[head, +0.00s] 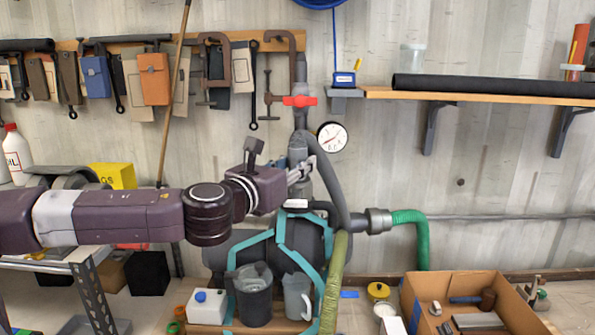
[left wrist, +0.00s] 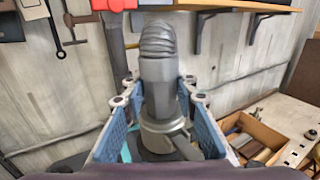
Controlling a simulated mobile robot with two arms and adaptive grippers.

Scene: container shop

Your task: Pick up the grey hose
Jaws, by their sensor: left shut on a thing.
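The grey hose (head: 331,182) arches down from a grey coupling beside the upright pipe, in front of the wall. In the left wrist view its ribbed end (left wrist: 157,40) and smooth grey coupling stand upright between my finger pads. My left gripper (head: 307,167) reaches in from the left at the coupling. In the left wrist view my left gripper (left wrist: 158,92) has a blue-padded finger on each side and is shut on the hose's coupling end. The hose's lower end is hard to make out in the head view. My right gripper is not in view.
A pressure gauge (head: 332,137) and a red valve handle (head: 300,101) sit close above the gripper. A green hose (head: 411,219) leaves the pump at right. A cardboard box (head: 413,300) of tools stands at lower right. A shelf (head: 470,96) holds a black tube.

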